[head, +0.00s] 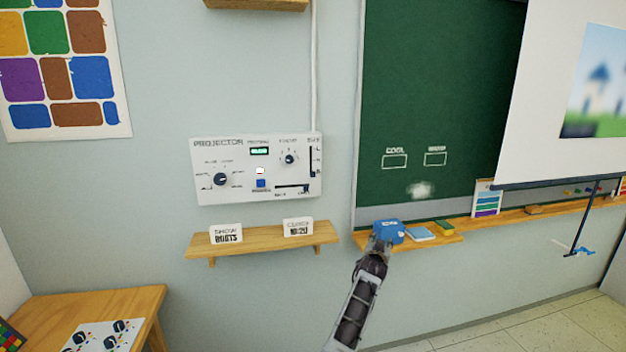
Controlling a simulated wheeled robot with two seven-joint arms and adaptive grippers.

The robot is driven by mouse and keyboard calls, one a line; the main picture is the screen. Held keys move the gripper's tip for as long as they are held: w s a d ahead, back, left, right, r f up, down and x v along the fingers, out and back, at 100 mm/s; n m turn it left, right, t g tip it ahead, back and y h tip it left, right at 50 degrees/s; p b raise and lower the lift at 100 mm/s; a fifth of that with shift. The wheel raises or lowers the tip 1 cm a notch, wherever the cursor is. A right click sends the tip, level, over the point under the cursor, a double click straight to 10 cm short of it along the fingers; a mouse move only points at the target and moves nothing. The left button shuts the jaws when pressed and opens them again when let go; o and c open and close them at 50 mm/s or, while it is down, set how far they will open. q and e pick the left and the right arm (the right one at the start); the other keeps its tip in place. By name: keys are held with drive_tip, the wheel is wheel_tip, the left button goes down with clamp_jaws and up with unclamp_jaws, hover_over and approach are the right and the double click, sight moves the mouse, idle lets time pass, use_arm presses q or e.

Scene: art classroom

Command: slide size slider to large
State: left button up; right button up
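The white projector panel (240,192) is on the wall, left of the chalkboard. At its right edge is the size slider (311,161), a dark vertical slot under a small label. Its handle position is too small to tell. One gripper, which I take to be my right gripper (380,246), reaches up from the bottom, right of and below the panel. It is apart from the panel and overlaps the lower part of a blue block on the chalkboard ledge. Whether its fingers are open or touch the block is unclear. My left gripper is not in view.
The panel also has a left dial (221,179), an upper dial (289,159), a blue button (261,183) and a horizontal slider (290,189). A wooden shelf (262,241) with two white cards juts out below. The blue block (391,230) sits on the ledge. Wall between is bare.

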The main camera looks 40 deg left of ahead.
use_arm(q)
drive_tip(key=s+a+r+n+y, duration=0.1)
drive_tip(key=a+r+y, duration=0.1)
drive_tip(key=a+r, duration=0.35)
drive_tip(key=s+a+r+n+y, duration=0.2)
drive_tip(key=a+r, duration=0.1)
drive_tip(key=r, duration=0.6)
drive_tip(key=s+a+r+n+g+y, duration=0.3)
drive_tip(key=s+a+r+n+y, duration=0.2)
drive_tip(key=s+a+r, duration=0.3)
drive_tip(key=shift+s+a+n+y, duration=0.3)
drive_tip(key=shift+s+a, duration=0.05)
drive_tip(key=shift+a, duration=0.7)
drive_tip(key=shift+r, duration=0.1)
